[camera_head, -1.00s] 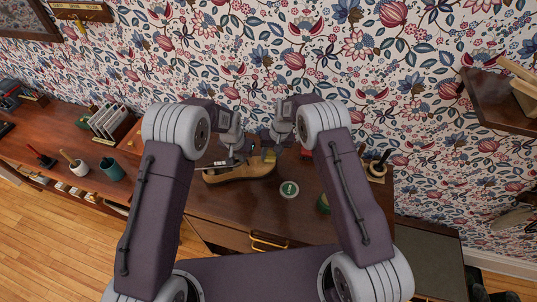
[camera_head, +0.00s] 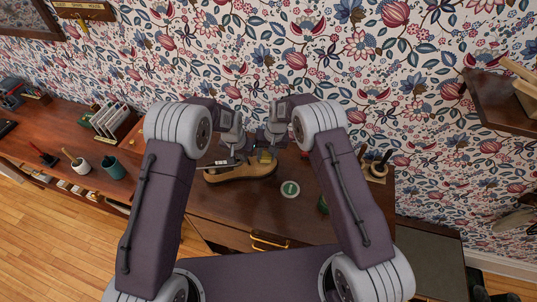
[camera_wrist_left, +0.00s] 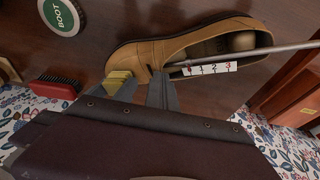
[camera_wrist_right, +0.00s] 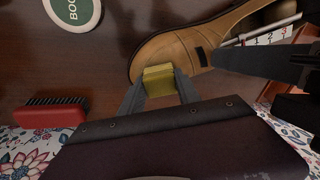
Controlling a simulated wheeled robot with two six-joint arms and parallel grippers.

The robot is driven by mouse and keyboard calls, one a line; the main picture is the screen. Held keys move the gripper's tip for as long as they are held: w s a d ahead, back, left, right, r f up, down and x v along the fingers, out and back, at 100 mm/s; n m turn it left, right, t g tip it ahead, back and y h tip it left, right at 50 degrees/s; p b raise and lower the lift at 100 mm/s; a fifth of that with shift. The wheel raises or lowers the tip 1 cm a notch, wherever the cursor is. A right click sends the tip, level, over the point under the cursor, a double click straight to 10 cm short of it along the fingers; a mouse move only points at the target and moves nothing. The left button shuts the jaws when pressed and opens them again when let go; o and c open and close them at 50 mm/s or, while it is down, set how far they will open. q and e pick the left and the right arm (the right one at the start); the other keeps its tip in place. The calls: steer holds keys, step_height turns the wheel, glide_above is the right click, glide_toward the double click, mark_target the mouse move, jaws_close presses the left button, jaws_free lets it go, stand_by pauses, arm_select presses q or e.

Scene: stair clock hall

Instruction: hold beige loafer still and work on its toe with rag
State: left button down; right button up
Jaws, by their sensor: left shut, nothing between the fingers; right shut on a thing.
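The beige loafer (camera_head: 240,172) lies on the brown desk with its toe to the right in the head view. In the left wrist view the loafer (camera_wrist_left: 190,44) shows its open top, toe at left. My left gripper (camera_wrist_left: 162,78) is shut and empty, its tips against the near side of the shoe, behind the toe; whether they press cannot be told. My right gripper (camera_wrist_right: 160,80) is shut on a yellow folded rag (camera_wrist_right: 158,76), which lies against the toe of the loafer (camera_wrist_right: 172,52). The rag (camera_wrist_left: 118,79) also shows in the left wrist view.
A round green tin marked BOOT (camera_head: 289,189) stands right of the toe. A red brush (camera_wrist_right: 48,112) lies near the wall. A grey rod with a numbered scale (camera_wrist_left: 212,69) crosses the shoe's opening. Cups (camera_head: 111,167) stand on the left bench.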

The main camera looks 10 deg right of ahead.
steer(key=shift+w+d+f, duration=0.1)
steer(key=shift+w+d, duration=0.05)
steer(key=shift+d, duration=0.45)
steer(key=shift+w+d+f, duration=0.1)
steer(key=shift+d, duration=0.45)
steer(key=shift+w+v, duration=0.2)
steer(key=shift+v, duration=1.05)
steer(key=shift+w+v, duration=0.15)
steer(key=shift+v, duration=1.1)
steer(key=w+d+r, duration=0.1)
steer(key=d+r, duration=0.2)
steer(key=d, duration=0.4)
steer(key=shift+w, duration=0.2)
